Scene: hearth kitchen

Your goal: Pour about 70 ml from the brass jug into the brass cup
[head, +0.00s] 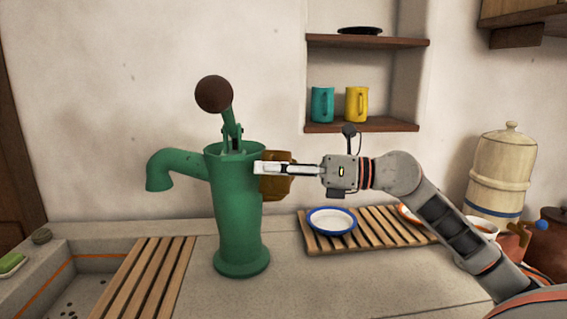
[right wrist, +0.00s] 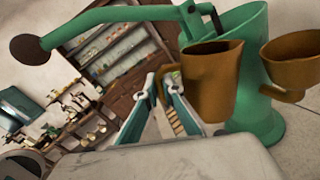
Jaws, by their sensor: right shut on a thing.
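The brass jug (head: 277,186) shows in the head view just right of the green pump, partly behind my right gripper (head: 273,168). In the right wrist view the jug (right wrist: 215,85) hangs beside the fingers of my right gripper (right wrist: 164,88), which is shut at its handle side. The jug looks held above the counter. The brass cup (right wrist: 293,58) is at the right edge of the right wrist view, past the jug and in front of the pump; what supports it is hidden. I cannot pick it out in the head view. My left gripper is out of view.
The green hand pump (head: 235,215) stands close left of the jug. A slatted rack (head: 375,238) holds a white, blue-rimmed dish (head: 332,221). A wooden slatted board (head: 150,280) lies by the sink. Teal (head: 322,104) and yellow (head: 356,104) mugs stand in the wall niche.

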